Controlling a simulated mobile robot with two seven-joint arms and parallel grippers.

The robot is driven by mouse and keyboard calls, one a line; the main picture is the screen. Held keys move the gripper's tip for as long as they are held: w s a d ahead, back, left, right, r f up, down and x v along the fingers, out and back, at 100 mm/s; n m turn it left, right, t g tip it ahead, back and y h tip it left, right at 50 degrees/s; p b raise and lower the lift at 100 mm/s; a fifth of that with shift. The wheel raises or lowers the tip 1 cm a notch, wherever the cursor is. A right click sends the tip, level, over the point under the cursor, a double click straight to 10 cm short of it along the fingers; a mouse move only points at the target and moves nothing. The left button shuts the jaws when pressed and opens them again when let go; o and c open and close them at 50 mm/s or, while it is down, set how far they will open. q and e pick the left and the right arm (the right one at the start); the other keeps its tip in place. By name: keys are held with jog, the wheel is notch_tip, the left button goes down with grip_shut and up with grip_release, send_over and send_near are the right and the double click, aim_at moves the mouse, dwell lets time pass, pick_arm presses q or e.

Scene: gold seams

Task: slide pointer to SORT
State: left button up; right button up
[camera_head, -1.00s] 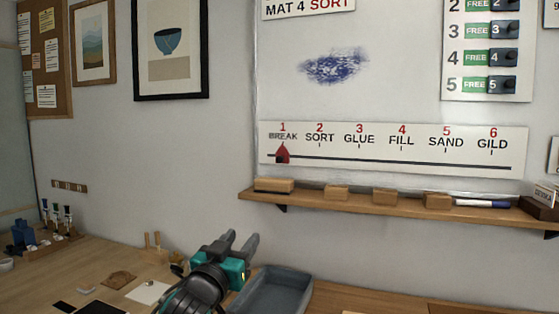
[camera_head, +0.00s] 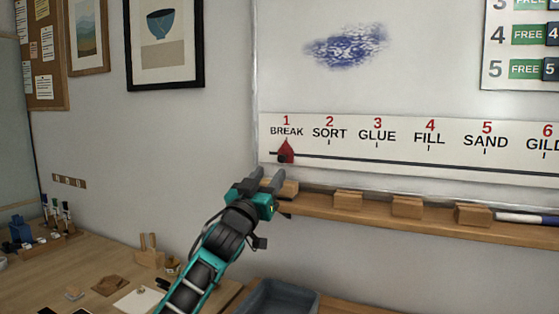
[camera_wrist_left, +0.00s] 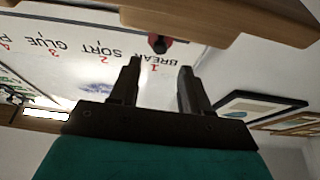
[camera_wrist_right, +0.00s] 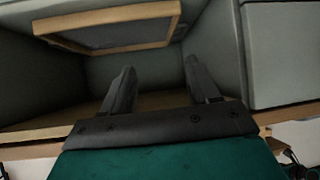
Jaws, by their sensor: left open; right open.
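The red pointer (camera_head: 286,151) with its dark knob sits on the black slide line at 1 BREAK, at the left end of the white step strip (camera_head: 400,171). The SORT label (camera_head: 329,133) is just to its right. In the left wrist view the pointer (camera_wrist_left: 160,43) shows ahead of the fingers, between and beyond them. My left gripper (camera_head: 267,178) is open and empty, below the pointer by the left end of the shelf, apart from the pointer. My right gripper (camera_wrist_right: 160,85) shows only in the right wrist view, open and empty, away from the strip.
A wooden shelf (camera_head: 330,207) runs under the strip. It bears wooden blocks (camera_head: 407,206) and a marker (camera_head: 527,218). The left block is partly behind my left gripper. A grey tray (camera_head: 277,297) stands below. In the right wrist view a wood-framed panel (camera_wrist_right: 110,27) is near.

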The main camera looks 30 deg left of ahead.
aim_at(281, 160)
pick_arm(q)
jog(key=shift+p+x, duration=0.3)
jog(key=shift+x, duration=3.15)
jog(key=shift+c, duration=0.3)
grip_shut()
